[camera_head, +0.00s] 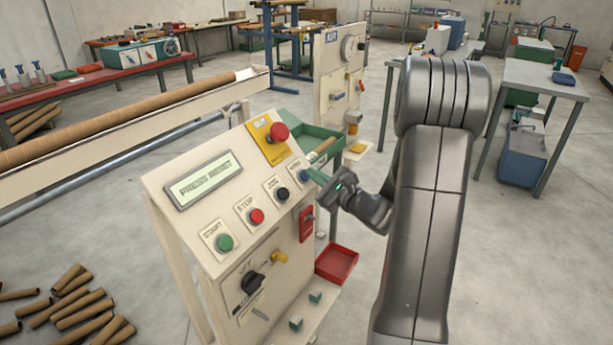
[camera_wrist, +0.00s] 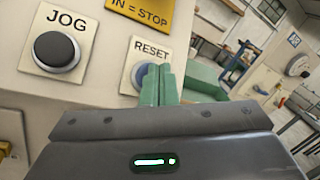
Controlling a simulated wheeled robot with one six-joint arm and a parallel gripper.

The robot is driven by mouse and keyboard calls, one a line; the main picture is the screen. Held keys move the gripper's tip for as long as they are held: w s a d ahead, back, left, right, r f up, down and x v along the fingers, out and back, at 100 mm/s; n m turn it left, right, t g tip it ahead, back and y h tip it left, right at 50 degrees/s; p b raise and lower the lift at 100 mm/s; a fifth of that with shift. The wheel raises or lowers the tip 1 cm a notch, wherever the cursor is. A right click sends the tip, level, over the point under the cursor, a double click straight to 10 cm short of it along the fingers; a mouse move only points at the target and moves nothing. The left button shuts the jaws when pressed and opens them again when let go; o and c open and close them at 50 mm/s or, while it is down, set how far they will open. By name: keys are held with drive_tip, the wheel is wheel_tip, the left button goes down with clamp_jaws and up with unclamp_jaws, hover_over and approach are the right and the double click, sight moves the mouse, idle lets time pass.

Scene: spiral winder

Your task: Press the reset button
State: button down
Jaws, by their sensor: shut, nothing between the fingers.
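The reset button is a blue round button (camera_wrist: 139,76) under a RESET label in the wrist view, partly hidden behind my fingers. In the head view the blue reset button (camera_head: 305,175) is at the right end of the button row on the cream control panel (camera_head: 190,218). My gripper (camera_wrist: 158,84) is shut and empty, its green fingertips together in front of the button and overlapping it in the picture. I cannot tell whether they touch it. The panel display (camera_head: 204,180) reads PRESS RESET.
On the same panel are the green START button (camera_head: 225,242), red STOP button (camera_head: 257,215), black JOG button (camera_head: 282,194) and red emergency stop (camera_head: 278,132). A green tray (camera_head: 305,132) is behind the panel's right edge. A red tray (camera_head: 336,264) is lower down.

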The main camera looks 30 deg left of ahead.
drive_tip(key=shift+a+f, duration=0.1)
idle(0.5)
drive_tip(key=shift+d+r, duration=0.5)
drive_tip(key=shift+d, duration=0.1)
drive_tip(key=d+r+p, duration=0.1)
drive_tip(key=d, duration=0.1)
drive_tip(key=d+r, duration=0.2)
drive_tip(key=shift+s+r+p, duration=0.1)
drive_tip(key=shift+s+p, duration=0.1)
drive_tip(key=shift+p, duration=0.15)
drive_tip(key=shift+a, duration=0.1)
idle(0.4)
drive_tip(key=shift+a+f+p, duration=0.2)
drive_tip(key=shift+a+p, duration=0.3)
drive_tip(key=shift+p, duration=0.7)
